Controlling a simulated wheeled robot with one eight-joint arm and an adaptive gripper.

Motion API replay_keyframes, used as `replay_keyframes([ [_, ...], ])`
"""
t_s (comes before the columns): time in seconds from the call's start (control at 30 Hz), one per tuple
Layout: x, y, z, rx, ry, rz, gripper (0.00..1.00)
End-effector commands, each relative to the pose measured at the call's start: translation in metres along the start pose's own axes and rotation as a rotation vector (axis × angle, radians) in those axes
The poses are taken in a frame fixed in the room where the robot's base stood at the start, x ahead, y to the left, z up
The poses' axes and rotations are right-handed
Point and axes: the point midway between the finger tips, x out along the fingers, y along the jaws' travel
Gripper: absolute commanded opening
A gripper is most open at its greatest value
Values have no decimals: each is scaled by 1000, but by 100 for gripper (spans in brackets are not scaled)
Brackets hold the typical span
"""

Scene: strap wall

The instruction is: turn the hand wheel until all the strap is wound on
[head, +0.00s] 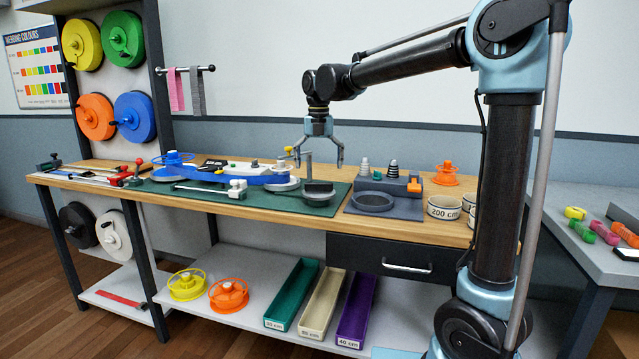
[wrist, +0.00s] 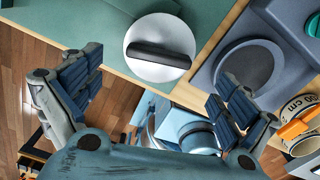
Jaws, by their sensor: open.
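A winding device with a long blue body (head: 222,176) lies on the green mat (head: 330,207) on the bench. A blue spoked reel (head: 173,158) stands at its left end. At its right, a round grey disc (head: 319,188) has a thin upright post (head: 309,168) beside it; I cannot tell whether this is the hand wheel. In the wrist view a pale disc with a dark bar across it (wrist: 137,40) lies ahead of my fingers. My gripper (head: 320,166) hangs above the grey disc, fingers apart and empty. How much strap is wound on is not clear.
A grey fixture (head: 358,209) with a round recess stands right of the mat, with white rings labelled 200 cm (head: 444,208) beyond it. Small clamps (head: 132,175) crowd the left end. The mat's front strip is mostly clear.

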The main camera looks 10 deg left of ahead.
Motion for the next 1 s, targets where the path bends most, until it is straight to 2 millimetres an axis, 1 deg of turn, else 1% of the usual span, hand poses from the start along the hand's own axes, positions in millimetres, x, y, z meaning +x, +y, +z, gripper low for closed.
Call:
replay_keyframes([
  [0.03, 8, 0, 0, 0, 0, 0, 97],
  [0.2, 32, 0, 0, 0, 0, 0, 97],
  [0.4, 50, 0, 0, 0, 0, 0, 97],
  [0.6, 56, 0, 0, 0, 0, 0, 97],
  [0.83, 56, 0, 0, 0, 0, 0, 97],
  [0.87, 56, 0, 0, 0, 0, 0, 90],
  [0.9, 56, 0, 0, 0, 0, 0, 81],
  [0.97, 56, 0, 0, 0, 0, 0, 67],
  [1.0, 56, 0, 0, 0, 0, 0, 58],
])
